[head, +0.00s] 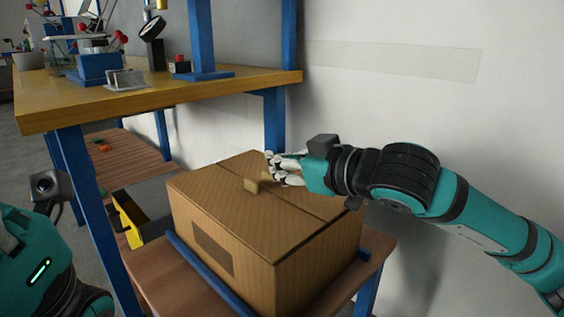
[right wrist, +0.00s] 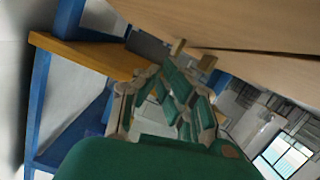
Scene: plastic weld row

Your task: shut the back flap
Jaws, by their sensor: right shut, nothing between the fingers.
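A brown cardboard box (head: 235,220) stands on a low wooden stand. Its top shows two panels that meet at a long seam. The back flap (head: 318,200), on the far side of the seam, looks lying flat or nearly so. The front flap (head: 215,190) is also flat. Small tan tabs (head: 252,186) stick up near the seam; they also show in the right wrist view (right wrist: 178,47). My right gripper (head: 273,168) is shut and empty at the back flap; I cannot tell if it touches. Its fingers (right wrist: 165,85) show in the right wrist view. My left arm is at the left edge, its fingers out of view.
A workbench (head: 160,97) with a yellow top and blue legs stands at the back left, carrying tools and small fixtures. A yellow and black bin (head: 128,220) is left of the box. A white wall (head: 420,110) is behind. The stand (head: 378,245) has blue rails.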

